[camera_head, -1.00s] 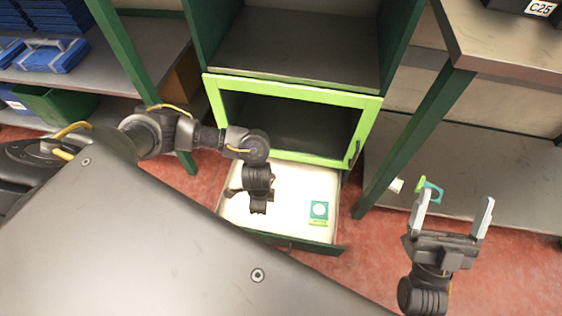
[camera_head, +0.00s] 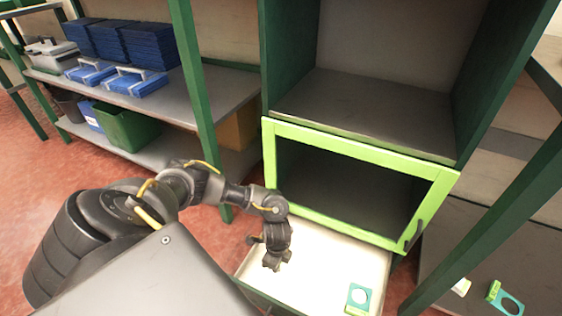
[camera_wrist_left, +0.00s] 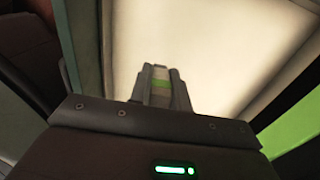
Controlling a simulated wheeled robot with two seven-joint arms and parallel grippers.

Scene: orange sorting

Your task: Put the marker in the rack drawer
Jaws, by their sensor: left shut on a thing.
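The rack drawer (camera_head: 325,262) is pulled open below the green-framed compartment; its pale floor also fills much of the left wrist view (camera_wrist_left: 215,50). My left gripper (camera_head: 275,262) is over the left part of the drawer, pointing down. In the left wrist view my left gripper (camera_wrist_left: 161,82) is shut on a small pale thing with a green band (camera_wrist_left: 160,85), which I take as the marker. The fingers hide most of it. A flat teal and green piece with a white round (camera_head: 358,298) lies in the drawer's right part. My right gripper is out of view.
The bright green frame (camera_head: 350,145) with a dark handle (camera_head: 413,236) stands over the drawer. A similar teal piece (camera_head: 508,303) lies on the right shelf. Blue cases (camera_head: 137,82) and a green bin (camera_head: 125,128) are at left. A green post (camera_head: 190,70) stands left of the rack.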

